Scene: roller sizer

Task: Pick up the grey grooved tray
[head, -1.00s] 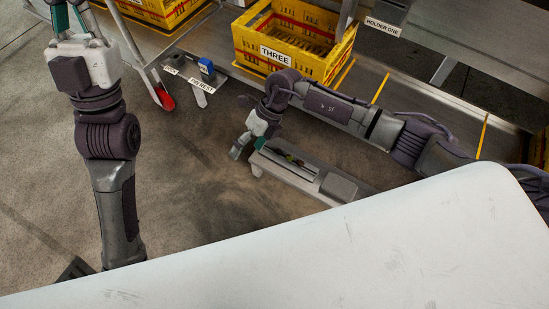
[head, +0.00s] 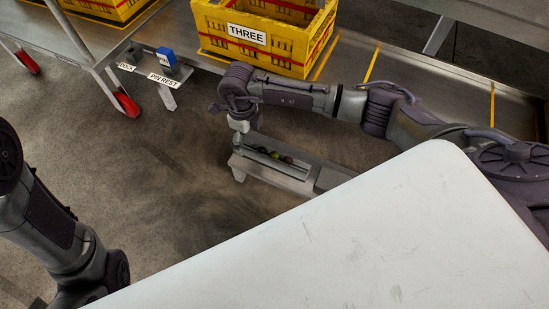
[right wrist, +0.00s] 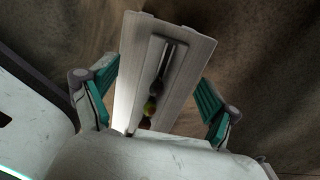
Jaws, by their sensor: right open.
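The grey grooved tray (head: 262,158) lies on a low grey bench (head: 239,163) in the head view, partly hidden by my right arm. Several small round pieces, dark red and yellow-green, sit in its groove. In the right wrist view the tray (right wrist: 179,75) runs lengthwise between the fingers, with the round pieces (right wrist: 150,106) in its groove. My right gripper (right wrist: 157,92) is open over the tray, one green-padded finger on each side; I see no grip on it. In the head view the right gripper (head: 241,138) is at the tray's far end. My left gripper is out of view.
A yellow crate labelled THREE (head: 285,52) stands on the metal shelf behind. A PIN REST label (head: 163,79) and a blue item (head: 166,56) are at the shelf's front edge. A white surface (head: 350,230) fills the foreground. Bare floor lies left of the bench.

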